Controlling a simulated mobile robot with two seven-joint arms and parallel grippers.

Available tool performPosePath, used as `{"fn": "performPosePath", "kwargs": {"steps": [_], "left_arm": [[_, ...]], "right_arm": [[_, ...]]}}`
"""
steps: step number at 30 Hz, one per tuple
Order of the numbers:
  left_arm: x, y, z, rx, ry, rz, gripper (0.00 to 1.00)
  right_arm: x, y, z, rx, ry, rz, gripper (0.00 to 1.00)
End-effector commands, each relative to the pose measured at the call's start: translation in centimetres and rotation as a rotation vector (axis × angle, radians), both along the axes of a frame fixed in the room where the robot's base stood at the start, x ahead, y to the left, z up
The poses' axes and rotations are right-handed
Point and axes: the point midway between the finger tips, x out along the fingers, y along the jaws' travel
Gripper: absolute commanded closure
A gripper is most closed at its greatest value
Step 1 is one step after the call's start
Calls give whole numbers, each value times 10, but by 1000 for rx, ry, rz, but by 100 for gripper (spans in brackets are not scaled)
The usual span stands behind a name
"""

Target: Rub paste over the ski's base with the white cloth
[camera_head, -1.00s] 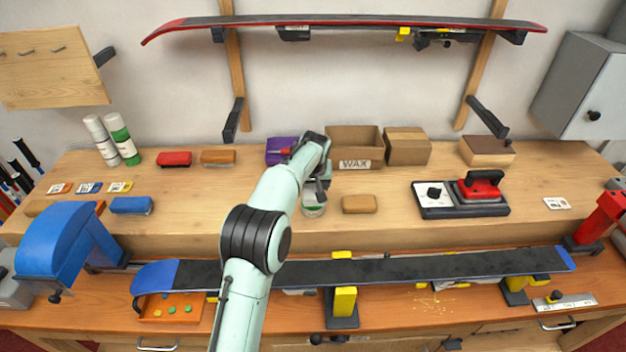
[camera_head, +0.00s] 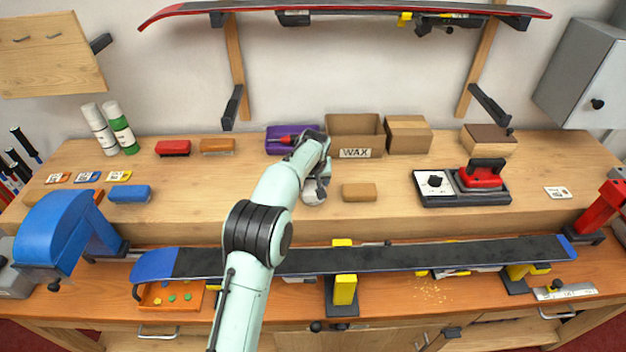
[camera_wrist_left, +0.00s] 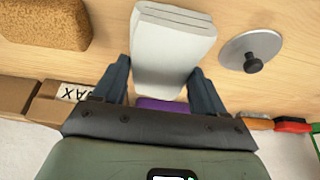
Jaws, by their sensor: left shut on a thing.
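The ski (camera_head: 420,255) lies base up, dark with blue ends, along the front bench in the head view. My left gripper (camera_head: 314,186) is above the raised wooden shelf behind the ski. In the left wrist view my left gripper (camera_wrist_left: 160,88) has its fingers on both sides of the folded white cloth (camera_wrist_left: 172,52) and is shut on it. The cloth also shows as a pale patch at the gripper in the head view (camera_head: 313,195). A grey disc with a black knob (camera_wrist_left: 250,48) lies beside the cloth. I cannot make out the paste. My right gripper is out of view.
A tan block (camera_head: 359,192) is right of the gripper. The WAX box (camera_head: 355,152) and purple item (camera_head: 285,146) stand behind. A red iron (camera_head: 483,177) sits further right. A blue vise (camera_head: 72,238) and yellow-topped support (camera_head: 344,289) are at the ski.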

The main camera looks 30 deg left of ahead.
Motion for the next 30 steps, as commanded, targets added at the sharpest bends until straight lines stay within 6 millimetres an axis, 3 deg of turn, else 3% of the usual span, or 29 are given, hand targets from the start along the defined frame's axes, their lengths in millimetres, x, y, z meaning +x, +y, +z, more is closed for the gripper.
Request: {"fn": "performPosePath", "kwargs": {"steps": [30], "left_arm": [[0,0,-9,0,0,0,53]], "right_arm": [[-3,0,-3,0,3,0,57]]}}
